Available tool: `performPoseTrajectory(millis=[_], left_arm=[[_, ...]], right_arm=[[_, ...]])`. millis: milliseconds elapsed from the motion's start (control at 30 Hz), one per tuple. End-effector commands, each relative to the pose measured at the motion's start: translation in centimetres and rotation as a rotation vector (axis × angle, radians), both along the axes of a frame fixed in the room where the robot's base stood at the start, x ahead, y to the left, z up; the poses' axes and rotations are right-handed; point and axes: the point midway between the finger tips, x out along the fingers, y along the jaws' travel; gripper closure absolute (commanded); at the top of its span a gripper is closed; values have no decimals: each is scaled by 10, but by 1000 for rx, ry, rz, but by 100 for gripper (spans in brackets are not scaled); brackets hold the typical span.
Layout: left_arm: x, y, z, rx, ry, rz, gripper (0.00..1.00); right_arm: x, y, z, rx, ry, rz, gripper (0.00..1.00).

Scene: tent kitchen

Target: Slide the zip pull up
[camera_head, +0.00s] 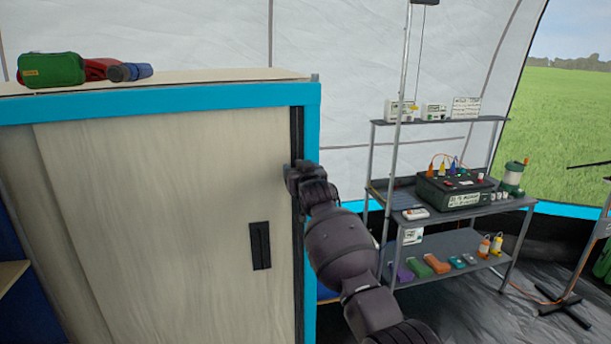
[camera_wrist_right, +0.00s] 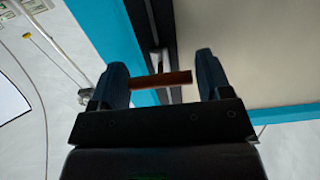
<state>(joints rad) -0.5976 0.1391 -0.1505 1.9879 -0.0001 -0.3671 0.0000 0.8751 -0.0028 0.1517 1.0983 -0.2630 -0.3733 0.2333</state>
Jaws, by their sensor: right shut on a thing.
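A dark zip strip (camera_head: 297,132) runs upright along the right side of the cabinet front, beside the blue frame. My right gripper (camera_head: 297,176) is against this strip in its upper part. In the right wrist view, my right gripper (camera_wrist_right: 163,80) is shut on a reddish-brown bar, the zip pull (camera_wrist_right: 160,80), which spans between its two fingers. A pale metal piece (camera_wrist_right: 159,59) shows just beyond the bar, over the dark strip (camera_wrist_right: 146,20). In the head view the pull is hidden by the gripper. My left gripper is not in view.
The cabinet has a pale wooden front (camera_head: 165,210) with a black recessed handle (camera_head: 260,246) and a blue frame (camera_head: 160,105). A green bag (camera_head: 52,70) lies on top. A shelf rack (camera_head: 440,200) with electrical gear stands to the right of my right arm.

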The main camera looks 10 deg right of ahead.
Motion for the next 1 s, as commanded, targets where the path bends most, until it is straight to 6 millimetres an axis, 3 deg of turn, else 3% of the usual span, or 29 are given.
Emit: performPoseTrajectory(millis=[433, 467, 600, 1000], left_arm=[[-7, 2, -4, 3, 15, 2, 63], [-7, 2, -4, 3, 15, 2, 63], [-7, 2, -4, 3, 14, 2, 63], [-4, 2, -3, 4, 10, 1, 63]], right_arm=[[0, 1, 6, 0, -6, -1, 71], [0, 1, 7, 0, -7, -1, 24], [0, 1, 6, 0, -5, -1, 3], [-3, 1, 3, 0, -1, -1, 3]])
